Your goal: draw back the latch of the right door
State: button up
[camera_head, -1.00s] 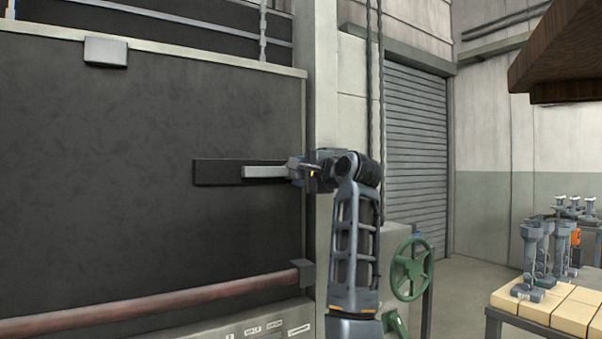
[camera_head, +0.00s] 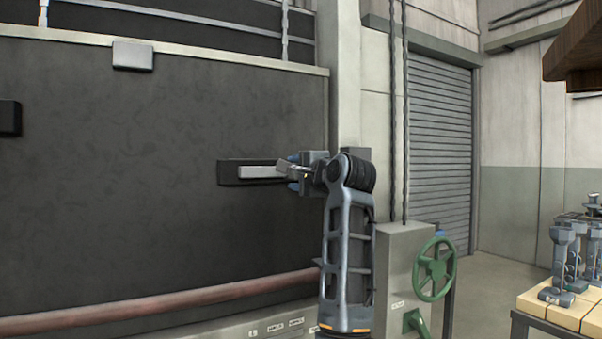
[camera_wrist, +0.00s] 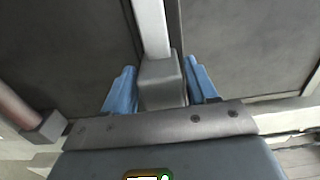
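The latch is a light grey bar (camera_head: 262,172) lying level on a dark backing plate (camera_head: 228,172) on the dark door (camera_head: 150,215). The bar's left end is near the plate's left end. My gripper (camera_head: 296,170) is at the bar's right end, near the door's right edge. In the wrist view the bar (camera_wrist: 151,28) runs to a grey block-shaped handle (camera_wrist: 162,82). The handle's far side is hidden.
A pale post (camera_head: 347,80) stands right of the door. A reddish pipe (camera_head: 180,301) runs along below the latch. A green handwheel (camera_head: 436,268) is on a grey box at the right. A bench with pale blocks (camera_head: 560,308) is at far right.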

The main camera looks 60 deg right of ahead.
jog(key=shift+o, duration=0.8)
jog(key=shift+s+d, duration=0.1)
jog(key=b+v, duration=0.1)
jog(key=v, duration=0.6)
jog(key=shift+s+a, duration=0.25)
jog(key=shift+s, duration=0.05)
